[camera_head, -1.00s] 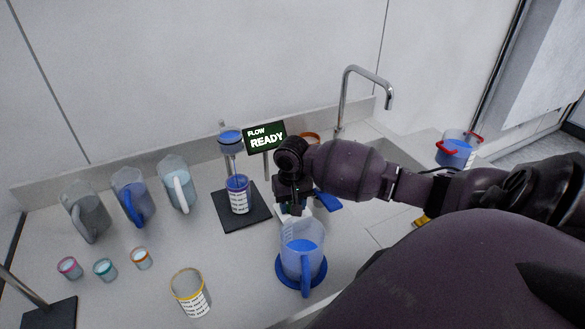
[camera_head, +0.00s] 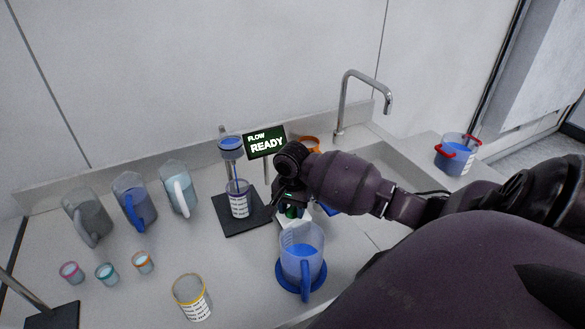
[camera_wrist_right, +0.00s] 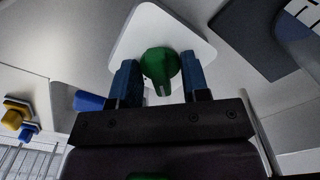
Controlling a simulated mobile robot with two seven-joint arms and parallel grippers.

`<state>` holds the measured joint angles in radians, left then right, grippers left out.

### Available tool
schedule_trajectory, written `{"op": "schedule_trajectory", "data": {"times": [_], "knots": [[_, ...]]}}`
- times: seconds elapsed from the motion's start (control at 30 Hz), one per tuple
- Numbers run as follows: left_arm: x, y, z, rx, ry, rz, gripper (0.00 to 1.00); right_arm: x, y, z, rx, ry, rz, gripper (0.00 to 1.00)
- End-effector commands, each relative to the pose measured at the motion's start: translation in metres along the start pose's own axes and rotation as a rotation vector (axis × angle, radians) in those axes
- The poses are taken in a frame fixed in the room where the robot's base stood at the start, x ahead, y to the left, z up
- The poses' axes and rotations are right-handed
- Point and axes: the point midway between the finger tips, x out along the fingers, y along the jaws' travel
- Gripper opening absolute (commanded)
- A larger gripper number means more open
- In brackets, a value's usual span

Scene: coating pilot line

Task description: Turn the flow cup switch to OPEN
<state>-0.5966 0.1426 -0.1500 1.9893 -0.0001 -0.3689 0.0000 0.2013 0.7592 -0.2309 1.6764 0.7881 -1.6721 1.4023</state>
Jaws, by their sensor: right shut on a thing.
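The switch is a green knob (camera_wrist_right: 160,68) on a white plate (camera_wrist_right: 205,48) in the right wrist view. My right gripper (camera_wrist_right: 157,82) has a blue finger on each side of the knob and is shut on it. In the head view my right gripper (camera_head: 290,207) is over the switch, and the knob shows only as a bit of green. The flow cup (camera_head: 231,147) holds blue liquid on a stand, with a thin blue line below it. A labelled cup (camera_head: 239,205) is under it on a black base. The display (camera_head: 265,142) reads FLOW READY. My left gripper is not in view.
A jug of blue liquid (camera_head: 303,252) stands on a blue disc just in front of the switch. Several jugs (camera_head: 135,205) and small cups (camera_head: 107,273) stand at left. A labelled beaker (camera_head: 192,298) is in front. A tap (camera_head: 343,105) and a red-handled pot (camera_head: 457,155) are at right.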

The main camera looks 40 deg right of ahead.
Motion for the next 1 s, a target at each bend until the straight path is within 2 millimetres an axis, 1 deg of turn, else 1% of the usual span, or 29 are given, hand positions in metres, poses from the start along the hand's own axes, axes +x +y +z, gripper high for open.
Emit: {"op": "schedule_trajectory", "data": {"times": [0.13,0.5,0.63,0.67,0.7,0.83,1.0], "knots": [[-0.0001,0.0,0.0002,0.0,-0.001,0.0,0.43,-0.0008,-0.0011,-0.0001,0.119,0.0,-0.004,0.12],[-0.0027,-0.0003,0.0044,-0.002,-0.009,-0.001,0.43,-0.0007,-0.0011,-0.0002,0.615,-0.001,-0.005,0.12],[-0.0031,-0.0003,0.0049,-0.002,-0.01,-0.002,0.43,-0.0011,-0.0008,-0.0007,0.741,0.0,-0.004,0.12],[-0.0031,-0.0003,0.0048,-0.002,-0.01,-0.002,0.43,-0.0012,-0.0005,-0.0012,0.742,0.002,-0.004,0.45],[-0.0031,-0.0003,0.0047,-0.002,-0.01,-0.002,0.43,-0.0013,-0.0003,-0.0015,0.738,0.003,-0.003,0.52],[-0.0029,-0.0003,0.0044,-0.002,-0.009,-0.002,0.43,-0.001,-0.0003,-0.001,0.735,0.002,-0.002,0.71],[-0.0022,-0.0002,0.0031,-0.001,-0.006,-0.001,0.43,-0.0005,-0.0002,-0.0006,0.734,0.001,-0.002,0.72]]}}
